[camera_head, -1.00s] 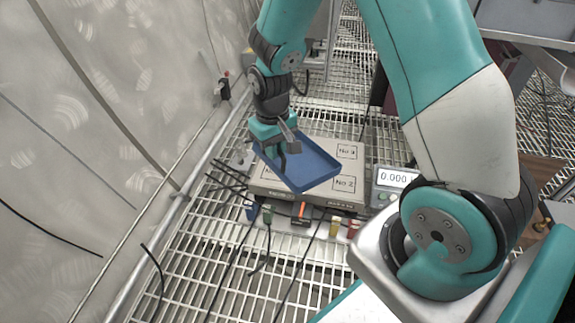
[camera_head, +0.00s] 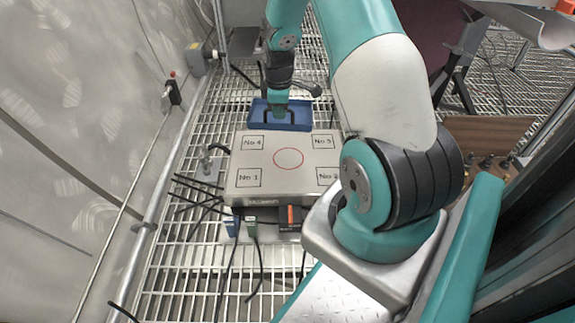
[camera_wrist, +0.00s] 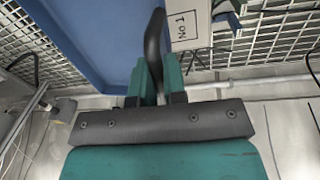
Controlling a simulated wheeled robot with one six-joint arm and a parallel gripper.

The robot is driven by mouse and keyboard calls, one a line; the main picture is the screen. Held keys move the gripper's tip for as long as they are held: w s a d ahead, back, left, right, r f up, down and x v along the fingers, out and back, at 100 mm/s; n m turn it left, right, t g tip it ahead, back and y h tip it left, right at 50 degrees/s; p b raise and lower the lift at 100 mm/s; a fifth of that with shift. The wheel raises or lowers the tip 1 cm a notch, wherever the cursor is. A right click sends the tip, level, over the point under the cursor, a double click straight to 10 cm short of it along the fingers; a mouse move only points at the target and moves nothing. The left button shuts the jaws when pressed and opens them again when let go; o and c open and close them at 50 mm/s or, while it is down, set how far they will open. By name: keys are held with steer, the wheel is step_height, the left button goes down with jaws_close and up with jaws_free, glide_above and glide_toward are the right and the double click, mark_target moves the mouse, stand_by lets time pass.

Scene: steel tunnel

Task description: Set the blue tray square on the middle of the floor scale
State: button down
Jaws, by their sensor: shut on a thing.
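The blue tray (camera_head: 293,124) hangs from my gripper (camera_head: 279,112), at the far edge of the floor scale in the head view. Its near side meets the scale's far edge in the picture; its height above it is hard to tell. The floor scale (camera_head: 289,185) has a pale top with a red circle in the middle and numbered corner squares. In the wrist view my gripper (camera_wrist: 154,86) is shut around a dark bar beside the tray (camera_wrist: 95,45).
A metal grating floor (camera_head: 200,270) surrounds the scale. A wooden board (camera_head: 490,135) stands right.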

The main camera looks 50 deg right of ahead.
steer(key=d, duration=0.1)
steer(key=d+f, duration=0.1)
steer(key=s+d+n, duration=0.1)
steer(key=shift+d+f+b, duration=0.1)
steer(key=shift+f+b, duration=0.25)
steer(key=shift+f, duration=0.05)
step_height(320, 180, down, 20)
steer(key=b, duration=1.1)
steer(key=shift+r, duration=0.35)
steer(key=c, duration=1.2)
jaws_free()
